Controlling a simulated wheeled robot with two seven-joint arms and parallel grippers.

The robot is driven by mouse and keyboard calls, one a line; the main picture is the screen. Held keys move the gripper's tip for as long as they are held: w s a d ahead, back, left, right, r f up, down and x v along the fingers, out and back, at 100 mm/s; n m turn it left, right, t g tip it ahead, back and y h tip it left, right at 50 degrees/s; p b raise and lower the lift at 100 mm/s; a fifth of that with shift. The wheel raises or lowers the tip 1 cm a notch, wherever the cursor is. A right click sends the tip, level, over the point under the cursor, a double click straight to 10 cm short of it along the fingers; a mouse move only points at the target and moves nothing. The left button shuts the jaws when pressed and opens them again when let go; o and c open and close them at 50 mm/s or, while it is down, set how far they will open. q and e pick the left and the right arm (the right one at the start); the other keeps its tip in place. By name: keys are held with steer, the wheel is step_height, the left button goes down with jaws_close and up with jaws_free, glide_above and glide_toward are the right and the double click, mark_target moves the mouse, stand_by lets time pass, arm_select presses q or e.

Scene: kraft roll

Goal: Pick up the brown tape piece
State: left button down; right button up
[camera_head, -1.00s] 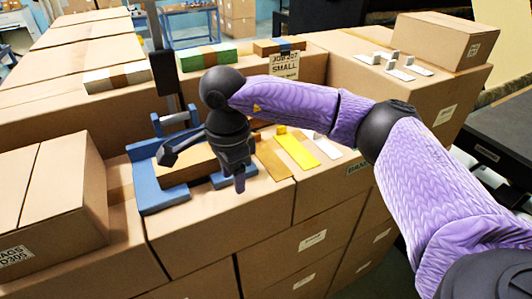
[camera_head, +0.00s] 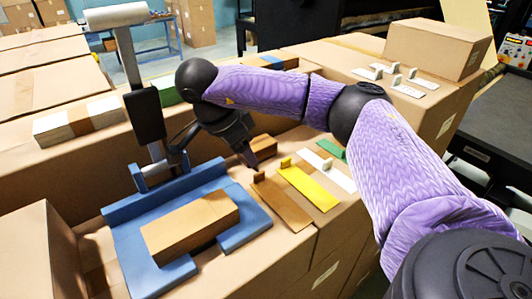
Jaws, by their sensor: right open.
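The brown tape piece (camera_head: 283,205) is a flat strip with a small upright tab at its far end. It lies on a cardboard box top, left of a yellow strip (camera_head: 310,188). My right gripper (camera_head: 212,156) is open and empty, with its fingers spread. One finger is close to the brown piece's tab; I cannot tell whether they touch. The other finger reaches left toward the grey post. My left gripper is not in view.
A brown block (camera_head: 190,226) sits in a blue fixture (camera_head: 125,238) left of the strips. A grey post (camera_head: 127,60) stands behind it. White (camera_head: 333,172) and green (camera_head: 332,148) strips lie right of the yellow one. A carton (camera_head: 438,48) stands at the back right.

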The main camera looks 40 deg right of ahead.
mark_target(263, 179)
steer(key=x, duration=0.7)
steer(key=shift+s+d+f, duration=0.15)
steer(key=shift+s, duration=0.15)
jaws_close()
